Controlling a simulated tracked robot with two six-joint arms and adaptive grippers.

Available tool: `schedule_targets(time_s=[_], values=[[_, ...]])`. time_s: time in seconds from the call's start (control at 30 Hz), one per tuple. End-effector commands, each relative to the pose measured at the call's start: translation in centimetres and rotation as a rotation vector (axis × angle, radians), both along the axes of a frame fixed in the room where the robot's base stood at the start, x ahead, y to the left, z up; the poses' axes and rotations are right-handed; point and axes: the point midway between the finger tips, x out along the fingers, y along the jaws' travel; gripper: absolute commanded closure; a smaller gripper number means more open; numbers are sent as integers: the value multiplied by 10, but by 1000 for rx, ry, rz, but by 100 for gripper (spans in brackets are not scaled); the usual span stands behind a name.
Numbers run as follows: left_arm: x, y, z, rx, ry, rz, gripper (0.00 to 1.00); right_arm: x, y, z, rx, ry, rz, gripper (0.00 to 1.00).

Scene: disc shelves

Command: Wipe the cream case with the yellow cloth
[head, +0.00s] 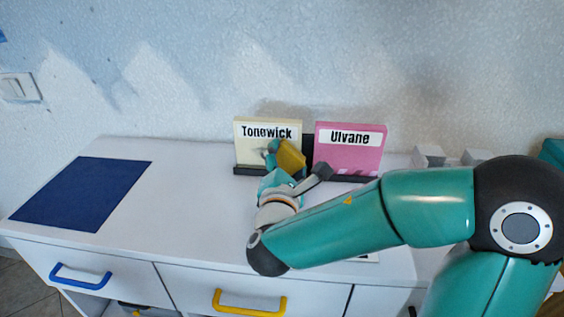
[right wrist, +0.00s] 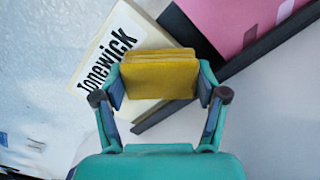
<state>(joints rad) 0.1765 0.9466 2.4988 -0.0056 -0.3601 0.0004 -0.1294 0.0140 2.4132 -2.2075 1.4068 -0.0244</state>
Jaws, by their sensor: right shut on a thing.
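The cream case (head: 250,130), labelled "Tonewick", stands upright in a dark holder on the white cabinet top. It also shows in the right wrist view (right wrist: 108,48), partly covered by the cloth. The yellow cloth (right wrist: 158,78) is a folded pad between the fingers of my right gripper (right wrist: 160,84), which is shut on it. In the head view the cloth (head: 291,157) is in front of the lower right part of the cream case. I cannot tell whether it touches the case. My left gripper is not in view.
A pink case (head: 347,148) labelled "Ulvane" stands just right of the cream case. A dark blue mat (head: 85,193) lies at the left of the cabinet top, with free white surface between. Small grey-white blocks (head: 430,156) stand at the right. Drawers with blue and yellow handles are below.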

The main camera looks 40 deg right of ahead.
Motion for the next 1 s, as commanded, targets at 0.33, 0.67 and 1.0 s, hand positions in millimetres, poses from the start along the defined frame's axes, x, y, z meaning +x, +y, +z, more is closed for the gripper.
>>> schedule_targets(time_s=[0.33,0.67,1.0], values=[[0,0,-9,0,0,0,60,11,7,-1,0,-2,3,56],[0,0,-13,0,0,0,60,25,21,0,0,-2,1,56],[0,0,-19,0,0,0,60,41,36,-1,0,0,3,56]])
